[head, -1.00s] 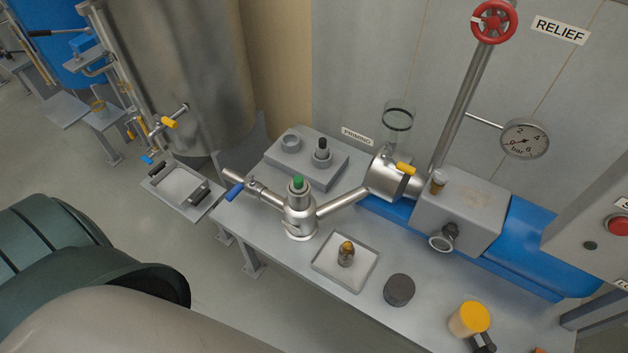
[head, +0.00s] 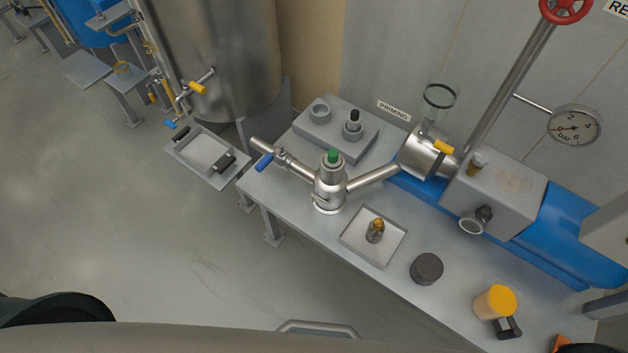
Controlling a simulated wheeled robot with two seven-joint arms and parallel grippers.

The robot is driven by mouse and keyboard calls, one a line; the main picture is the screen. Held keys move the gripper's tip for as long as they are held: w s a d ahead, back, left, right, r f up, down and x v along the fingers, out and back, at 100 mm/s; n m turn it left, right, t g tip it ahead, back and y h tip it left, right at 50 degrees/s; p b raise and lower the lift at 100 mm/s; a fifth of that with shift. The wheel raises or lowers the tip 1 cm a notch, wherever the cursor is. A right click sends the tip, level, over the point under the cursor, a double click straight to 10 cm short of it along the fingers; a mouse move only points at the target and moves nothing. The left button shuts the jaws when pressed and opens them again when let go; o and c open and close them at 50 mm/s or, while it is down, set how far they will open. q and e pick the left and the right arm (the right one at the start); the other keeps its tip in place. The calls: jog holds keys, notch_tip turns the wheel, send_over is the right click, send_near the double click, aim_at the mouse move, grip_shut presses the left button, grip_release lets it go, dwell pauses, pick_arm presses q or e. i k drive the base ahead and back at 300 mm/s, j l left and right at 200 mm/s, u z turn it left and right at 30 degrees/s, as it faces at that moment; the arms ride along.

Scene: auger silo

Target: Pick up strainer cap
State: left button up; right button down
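The strainer housing (head: 329,190) is a steel upright cylinder on the bench, joined to pipes on both sides. A steel cap with a green knob (head: 333,157) sits on its top and looks like the strainer cap. A similar piece with a black knob (head: 353,122) stands in one socket of a grey block behind it. The block's other socket (head: 320,112) looks empty. Neither of my grippers shows in the head view, so nothing is seen touching the cap.
A square tray (head: 352,242) holds a small brass-topped part (head: 375,231). A dark round puck (head: 427,268) and a yellow-topped jar (head: 495,301) stand to the right. A blue-handled valve (head: 265,161) lies left of the housing. A pump and glass cup (head: 439,103) stand behind.

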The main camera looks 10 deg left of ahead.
aim_at(428, 268)
jog(key=z, duration=1.15)
